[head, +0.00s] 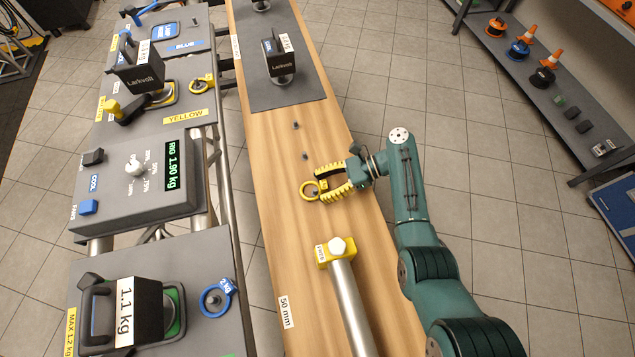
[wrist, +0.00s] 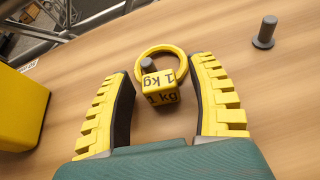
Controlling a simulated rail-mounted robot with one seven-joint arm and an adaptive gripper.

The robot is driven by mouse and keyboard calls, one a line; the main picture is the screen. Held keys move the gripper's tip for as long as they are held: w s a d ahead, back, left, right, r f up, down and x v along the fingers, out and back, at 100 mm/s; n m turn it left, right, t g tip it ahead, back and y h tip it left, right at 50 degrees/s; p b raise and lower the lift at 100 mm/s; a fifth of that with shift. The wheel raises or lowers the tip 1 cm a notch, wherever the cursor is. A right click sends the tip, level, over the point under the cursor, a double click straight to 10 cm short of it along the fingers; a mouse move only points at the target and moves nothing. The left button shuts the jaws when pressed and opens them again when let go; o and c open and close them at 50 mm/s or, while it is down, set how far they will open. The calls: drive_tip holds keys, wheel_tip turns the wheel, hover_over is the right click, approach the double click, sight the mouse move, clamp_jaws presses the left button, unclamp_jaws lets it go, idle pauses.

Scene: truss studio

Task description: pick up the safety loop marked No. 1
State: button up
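A yellow ring with a small yellow block (wrist: 160,87) lies between my fingers in the wrist view; the block reads "1 kg". The ring (wrist: 183,62) sits around a short grey peg on the wooden board and also shows in the head view (head: 309,190). My gripper (head: 332,184) is open, its yellow-ribbed fingers (wrist: 166,85) on either side of the block, apart from it. I see no legible "No. 1".
A metal tube with a yellow end block (head: 336,251) lies on the wooden board (head: 275,225) below my gripper. A bare peg (wrist: 264,33) stands nearby. A Larkvolt block (head: 279,58) stands farther up. A console with a green display (head: 173,165) is left.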

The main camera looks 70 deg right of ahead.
clamp_jaws()
